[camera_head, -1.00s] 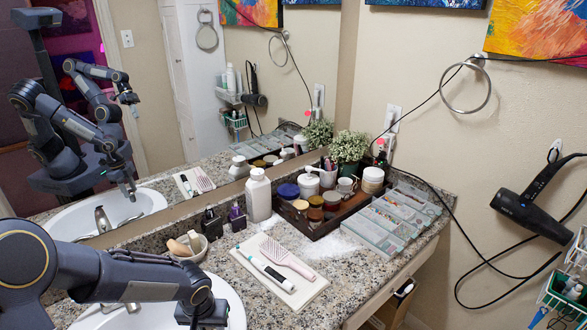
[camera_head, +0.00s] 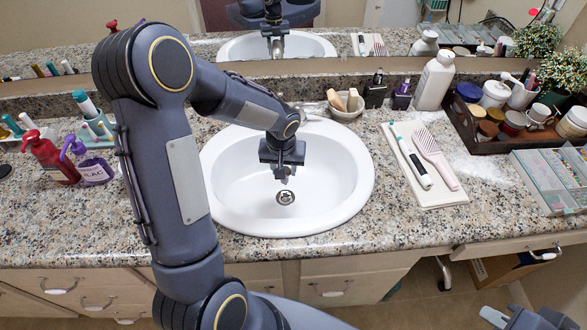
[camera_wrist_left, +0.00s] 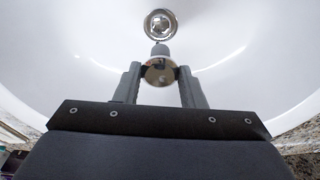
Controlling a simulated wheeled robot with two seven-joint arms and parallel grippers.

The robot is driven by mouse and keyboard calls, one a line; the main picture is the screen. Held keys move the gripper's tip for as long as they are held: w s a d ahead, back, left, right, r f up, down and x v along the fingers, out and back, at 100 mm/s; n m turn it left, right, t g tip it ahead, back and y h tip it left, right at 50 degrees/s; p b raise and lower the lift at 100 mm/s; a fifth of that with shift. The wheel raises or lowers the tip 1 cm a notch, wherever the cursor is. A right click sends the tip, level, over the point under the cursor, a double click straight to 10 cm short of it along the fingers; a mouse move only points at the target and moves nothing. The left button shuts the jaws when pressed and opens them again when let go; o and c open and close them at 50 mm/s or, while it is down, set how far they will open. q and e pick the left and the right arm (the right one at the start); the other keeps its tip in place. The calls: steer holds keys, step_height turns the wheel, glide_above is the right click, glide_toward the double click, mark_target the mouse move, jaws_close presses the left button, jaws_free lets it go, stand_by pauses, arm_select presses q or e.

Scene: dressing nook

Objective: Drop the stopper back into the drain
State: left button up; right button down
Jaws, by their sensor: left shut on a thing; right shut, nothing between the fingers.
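My left gripper (camera_head: 283,172) is over the white sink basin (camera_head: 345,185), pointing down. In the left wrist view its two fingers (camera_wrist_left: 160,88) are shut on the stopper (camera_wrist_left: 159,72), a small round shiny metal piece. The drain (camera_head: 285,197) is a metal ring in the basin floor, just below the fingers in the head view. In the left wrist view the drain (camera_wrist_left: 161,24) lies beyond the stopper, apart from it in the picture. The exact height gap is hard to tell. My right gripper (camera_head: 522,318) is shut and empty at the lower right, in front of the counter.
Red and purple pump bottles (camera_head: 90,170) stand left of the basin. A soap bowl (camera_head: 345,105) sits behind it. A white tray (camera_head: 440,195) with a toothbrush and hairbrush lies right, near a dark organiser (camera_head: 490,140) of jars. The mirror backs the granite counter.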

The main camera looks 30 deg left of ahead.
mark_target(285, 182)
stand_by(0.3)
arm_select(q)
steer(key=shift+f+b, duration=0.2)
steer(key=shift+b, duration=0.25)
step_height(285, 182, down, 5)
steer(key=b, duration=0.5)
steer(key=shift+f, duration=0.15)
steer(key=shift+b, duration=0.4)
stand_by(1.3)
steer(key=shift+f+b, duration=2.55)
steer(key=shift+f, duration=0.3)
steer(key=o, duration=1.1)
steer(key=shift+r, duration=0.15)
